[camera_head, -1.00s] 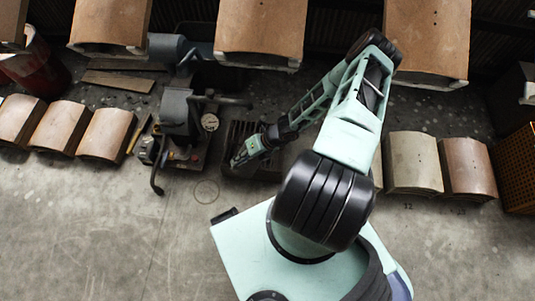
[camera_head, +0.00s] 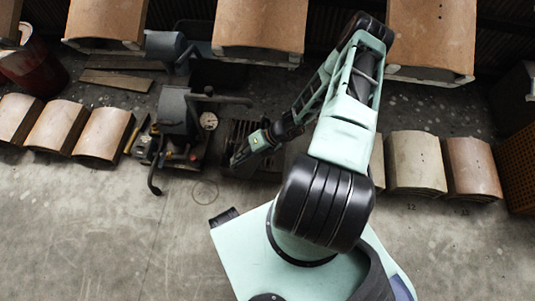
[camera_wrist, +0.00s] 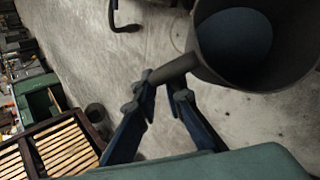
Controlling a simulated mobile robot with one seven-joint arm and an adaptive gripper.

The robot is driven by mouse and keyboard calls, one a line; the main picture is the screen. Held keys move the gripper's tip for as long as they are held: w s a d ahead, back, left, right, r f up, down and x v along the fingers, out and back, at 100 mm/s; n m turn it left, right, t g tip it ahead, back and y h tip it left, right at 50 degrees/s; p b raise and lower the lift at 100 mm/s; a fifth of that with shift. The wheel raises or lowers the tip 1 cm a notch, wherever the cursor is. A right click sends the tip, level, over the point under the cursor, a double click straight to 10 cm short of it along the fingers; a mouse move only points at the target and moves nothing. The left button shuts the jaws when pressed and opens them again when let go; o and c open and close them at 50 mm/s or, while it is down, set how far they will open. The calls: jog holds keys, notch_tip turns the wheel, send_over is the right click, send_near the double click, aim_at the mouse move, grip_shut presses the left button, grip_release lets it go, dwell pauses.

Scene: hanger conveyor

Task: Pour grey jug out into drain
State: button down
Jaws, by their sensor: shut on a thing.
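The grey jug (camera_wrist: 285,75) fills the upper right of the wrist view, its round mouth facing the camera. A blue-grey disc shows inside; I cannot tell whether it is liquid or the bottom. My gripper (camera_wrist: 165,85) is shut on the jug's handle (camera_wrist: 172,69), with a finger on each side. In the head view my gripper (camera_head: 240,158) is over the dark floor beside the pump-like machine, and the jug cannot be made out clearly. The drain appears as a dark slatted grate (camera_head: 240,132) just behind my gripper, partly hidden by my arm.
The machine with a gauge (camera_head: 180,125) stands close left of my gripper. Curved tan panels stand in rows left (camera_head: 60,128) and right (camera_head: 415,163). A red bin (camera_head: 35,68) is at far left. The concrete floor in front is clear. A slatted frame (camera_wrist: 65,148) shows in the wrist view.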

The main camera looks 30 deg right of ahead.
jog(key=shift+w+d+b, duration=0.1)
jog(key=shift+b, duration=0.55)
jog(key=shift+d+r+y+b, duration=0.2)
jog(key=shift+y+b, duration=0.3)
jog(key=shift+b, duration=0.1)
jog(key=shift+d+f+b, duration=0.15)
jog(key=shift+b, duration=0.3)
jog(key=shift+w+d+m+g+y+b, duration=0.1)
jog(key=shift+d+m+g+y+b, duration=0.2)
jog(key=shift+y+b, duration=0.4)
dwell(0.4)
jog(key=shift+w+d+b, duration=0.1)
jog(key=shift+d+b, duration=0.05)
jog(key=shift+b, duration=0.45)
jog(key=shift+d+y+b, duration=0.25)
jog(key=shift+y+b, duration=0.15)
jog(key=shift+b, duration=0.2)
jog(key=shift+w+d+m+y, duration=0.2)
jog(key=shift+d+m+y, duration=0.1)
jog(key=shift+d+y, duration=0.25)
jog(key=shift+d+f, duration=0.1)
dwell(0.4)
